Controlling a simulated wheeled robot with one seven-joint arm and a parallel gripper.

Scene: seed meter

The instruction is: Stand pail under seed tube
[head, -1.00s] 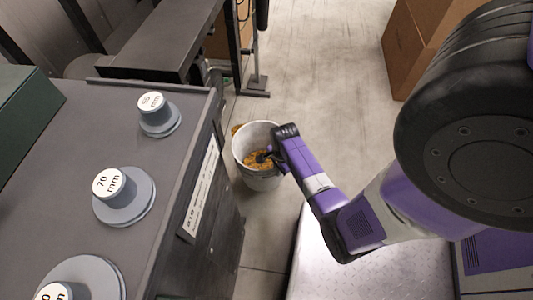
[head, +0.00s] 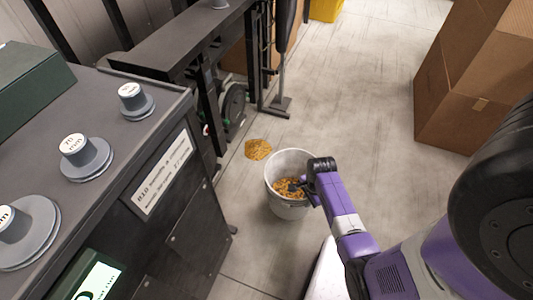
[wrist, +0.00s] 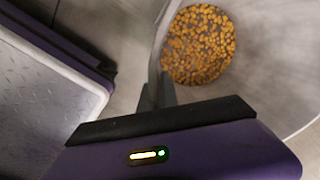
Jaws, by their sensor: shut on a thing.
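A pale grey pail (head: 288,211) is at the middle of the head view, upright, with orange-brown seed (head: 288,188) in it. My gripper (head: 299,186) is shut on the pail's right rim. In the wrist view the fingers (wrist: 157,92) pinch the rim edge, and the pail's inner wall (wrist: 270,60) and seed show beyond. I cannot tell whether the pail's base touches the floor. A dark upright tube (head: 285,32) hangs beside the machine frame at the top; it may be the seed tube. A small seed heap (head: 258,149) lies on the floor, up and left of the pail.
The dark machine bench (head: 110,125) with grey weights fills the left. A wheel (head: 233,105) and a stand foot (head: 277,106) are near the heap. Cardboard boxes (head: 462,95) stand at the right. The floor between is clear.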

